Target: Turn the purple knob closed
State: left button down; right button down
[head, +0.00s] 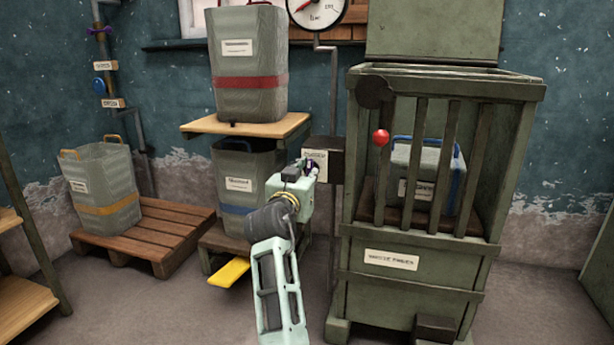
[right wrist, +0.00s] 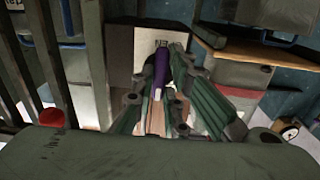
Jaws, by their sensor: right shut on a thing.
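A purple knob (right wrist: 161,68) sits between the fingers of my right gripper (right wrist: 158,90) in the right wrist view, in front of a pale label. In the head view my right gripper (head: 309,168) is at the dark box (head: 336,150) with a pale label on the pipe, left of the green cage. The gripper is shut on the purple piece, of which only a small part shows there. Another purple handle (head: 100,31) is on the pipe at the upper left, far from my gripper. My left gripper is not in view.
A green slatted cage (head: 395,285) with a red ball knob (head: 381,137) stands just right of my right gripper. A grey bin with a red band (head: 250,83) stands on a wooden shelf. A yellow pedal (head: 229,272) is low down. Bare floor lies in front.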

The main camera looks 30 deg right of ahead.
jog(key=c, duration=1.8)
grip_release()
jog(key=shift+o, duration=0.2)
notch_tip(320, 180, up, 10)
jog(key=shift+a, duration=0.1)
